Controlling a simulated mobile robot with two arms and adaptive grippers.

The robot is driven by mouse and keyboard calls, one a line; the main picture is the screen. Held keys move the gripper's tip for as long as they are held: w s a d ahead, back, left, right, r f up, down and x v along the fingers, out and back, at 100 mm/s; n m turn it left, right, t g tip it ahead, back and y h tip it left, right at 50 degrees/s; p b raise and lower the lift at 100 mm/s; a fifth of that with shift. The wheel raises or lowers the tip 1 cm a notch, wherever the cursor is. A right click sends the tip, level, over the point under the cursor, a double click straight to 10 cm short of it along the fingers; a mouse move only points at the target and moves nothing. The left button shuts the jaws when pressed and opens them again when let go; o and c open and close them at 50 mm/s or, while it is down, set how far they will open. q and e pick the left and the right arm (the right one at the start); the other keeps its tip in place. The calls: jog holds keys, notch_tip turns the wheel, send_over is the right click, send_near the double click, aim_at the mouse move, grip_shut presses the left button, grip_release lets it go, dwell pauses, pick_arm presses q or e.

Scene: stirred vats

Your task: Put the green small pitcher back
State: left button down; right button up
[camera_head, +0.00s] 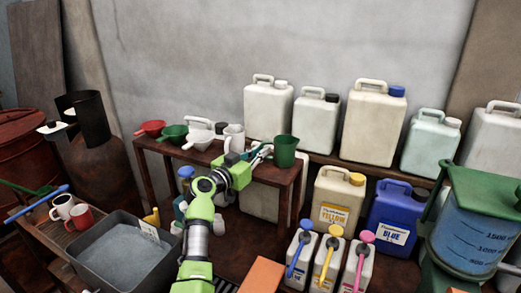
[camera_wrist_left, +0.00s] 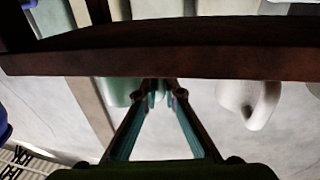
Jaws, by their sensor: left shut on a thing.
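The green small pitcher (camera_head: 285,151) is upright at the right end of the small brown wooden table (camera_head: 290,174). I cannot tell whether its base touches the table top. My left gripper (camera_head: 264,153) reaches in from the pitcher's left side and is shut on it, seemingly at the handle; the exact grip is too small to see. In the left wrist view the closed fingertips (camera_wrist_left: 156,92) meet in front of a pale green surface (camera_wrist_left: 118,90), likely the pitcher, partly hidden by the table's edge (camera_wrist_left: 160,62). My right gripper is not in view.
A white pitcher (camera_head: 234,138), a white funnel (camera_head: 199,134), a green funnel (camera_head: 173,133) and a red funnel (camera_head: 150,128) stand on the table, left of the green pitcher. Large canisters (camera_head: 268,108) line the wall behind. A grey tub (camera_head: 85,250) stands lower left.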

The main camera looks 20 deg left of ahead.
pick_arm(q)
jog(key=shift+f, duration=0.1)
jog(key=c, duration=2.6)
grip_release()
jog(key=shift+f, duration=0.15)
jog(key=o, duration=0.4)
jog(key=shift+o, duration=0.2)
jog(key=shift+s, duration=0.1)
jog(key=b+v, duration=0.2)
jog(key=v, duration=0.4)
jog(key=shift+s+a, duration=0.1)
jog(key=shift+a, duration=0.05)
jog(key=shift+s+a, duration=0.15)
jog(key=shift+s, duration=0.4)
